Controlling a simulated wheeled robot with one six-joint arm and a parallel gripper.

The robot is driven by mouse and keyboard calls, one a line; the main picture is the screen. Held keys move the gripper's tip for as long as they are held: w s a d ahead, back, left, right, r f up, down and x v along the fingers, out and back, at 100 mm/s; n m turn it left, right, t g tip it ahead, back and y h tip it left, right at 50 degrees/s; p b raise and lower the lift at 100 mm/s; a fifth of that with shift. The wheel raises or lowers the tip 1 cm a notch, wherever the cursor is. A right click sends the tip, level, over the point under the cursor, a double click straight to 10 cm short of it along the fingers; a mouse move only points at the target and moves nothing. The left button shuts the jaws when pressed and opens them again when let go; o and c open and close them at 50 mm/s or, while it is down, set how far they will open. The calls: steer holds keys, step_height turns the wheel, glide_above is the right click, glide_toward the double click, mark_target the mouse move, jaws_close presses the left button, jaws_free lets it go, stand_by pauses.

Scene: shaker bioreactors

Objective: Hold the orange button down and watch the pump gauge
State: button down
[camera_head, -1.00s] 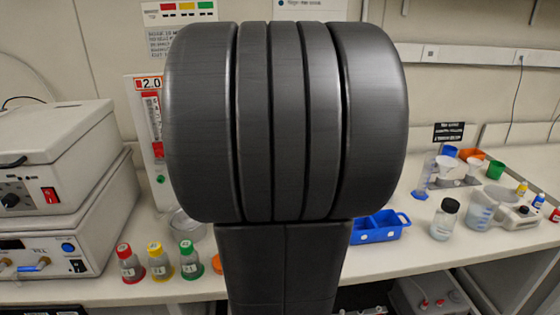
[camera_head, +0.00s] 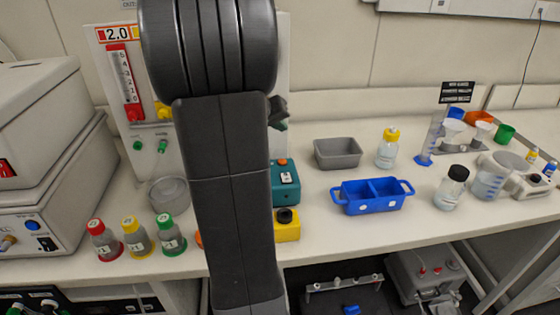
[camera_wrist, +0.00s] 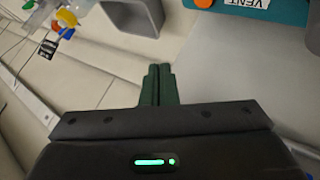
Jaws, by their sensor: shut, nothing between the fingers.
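The orange button (camera_head: 282,161) sits on top of a teal box (camera_head: 286,187) with a white label, partly hidden behind my arm. In the wrist view the orange button (camera_wrist: 205,3) is at the top edge, beside a label reading VENT on the teal box (camera_wrist: 287,12). My gripper's fingers (camera_wrist: 160,84) are shut and empty, apart from the button. In the head view my arm hides most of the gripper. A red-framed upright scale (camera_head: 123,75) under a "2.0" sign stands on a panel at the left; I cannot tell if it is the pump gauge.
A yellow box with a black knob (camera_head: 287,227) stands in front of the teal box. A grey bin (camera_head: 338,153), a blue tray (camera_head: 343,204) and bottles are to the right. Capped flasks (camera_head: 136,238) and a glass dish (camera_head: 169,193) are to the left.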

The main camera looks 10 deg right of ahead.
steer(key=shift+f, duration=0.15)
steer(key=b, duration=0.5)
glide_above(284, 160)
steer(key=s+a, duration=0.1)
steer(key=f, duration=0.7)
steer(key=shift+s+a+f, duration=0.1)
steer(key=shift+a+f, duration=0.1)
steer(key=shift+f, duration=0.1)
steer(key=shift+f+b, duration=0.5)
steer(key=shift+b, duration=0.2)
steer(key=shift+f+b, duration=0.4)
steer(key=shift+b, duration=0.35)
steer(key=shift+s+f+b, duration=0.2)
steer(key=shift+f+b, duration=0.65)
stand_by(2.0)
steer(key=shift+r, duration=0.15)
stand_by(0.9)
